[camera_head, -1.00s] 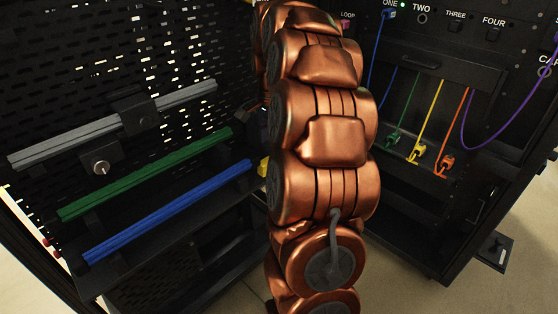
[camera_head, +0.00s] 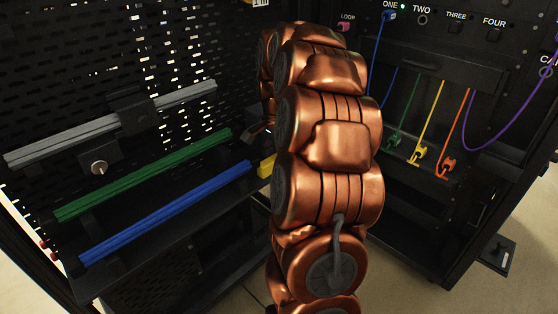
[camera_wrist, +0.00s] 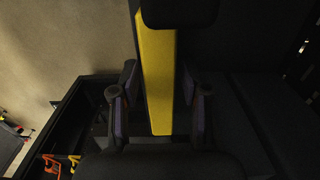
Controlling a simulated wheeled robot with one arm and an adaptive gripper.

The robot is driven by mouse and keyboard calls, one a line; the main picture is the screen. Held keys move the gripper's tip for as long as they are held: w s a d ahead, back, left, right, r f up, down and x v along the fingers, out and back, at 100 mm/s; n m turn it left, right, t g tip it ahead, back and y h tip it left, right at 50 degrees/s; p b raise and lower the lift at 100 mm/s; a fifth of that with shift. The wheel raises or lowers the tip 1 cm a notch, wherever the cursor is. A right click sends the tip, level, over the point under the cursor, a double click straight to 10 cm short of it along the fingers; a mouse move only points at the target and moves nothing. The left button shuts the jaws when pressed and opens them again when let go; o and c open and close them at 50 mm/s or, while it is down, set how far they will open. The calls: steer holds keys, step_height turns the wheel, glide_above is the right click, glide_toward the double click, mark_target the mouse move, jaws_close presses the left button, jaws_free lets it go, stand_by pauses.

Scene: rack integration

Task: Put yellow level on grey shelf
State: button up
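The yellow level (camera_wrist: 157,85) runs lengthwise down the middle of the wrist view, with a dark side along its left. My gripper (camera_wrist: 159,108) has one finger on each side of it, with apparent gaps between fingers and level, so it looks open. In the head view, a yellow end (camera_head: 266,166) shows beside my arm, close to the right end of the blue bar; the rest is hidden by my arm. The grey shelf (camera_head: 60,142), with a grey front bar, is at upper left, above the green and blue ones. A dark block and a round knob piece are on it.
A green-edged shelf (camera_head: 140,178) and a blue-edged shelf (camera_head: 165,212) lie below the grey one. A perforated black panel stands behind. At right, a black rack carries coloured cables, including an orange plug (camera_head: 447,165). Pale floor shows at lower right.

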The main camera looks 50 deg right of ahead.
jaws_close()
stand_by(0.3)
steer(key=shift+s+r, duration=0.2)
steer(key=shift+r, duration=0.4)
step_height(320, 180, up, 6)
steer(key=shift+p, duration=0.8)
steer(key=s+d, duration=0.1)
steer(key=s, duration=0.8)
steer(key=s+d+p, duration=0.1)
steer(key=s+d, duration=0.1)
steer(key=s, duration=0.8)
steer(key=shift+s+d, duration=0.15)
steer(key=shift+d, duration=0.1)
steer(key=shift+f, duration=0.1)
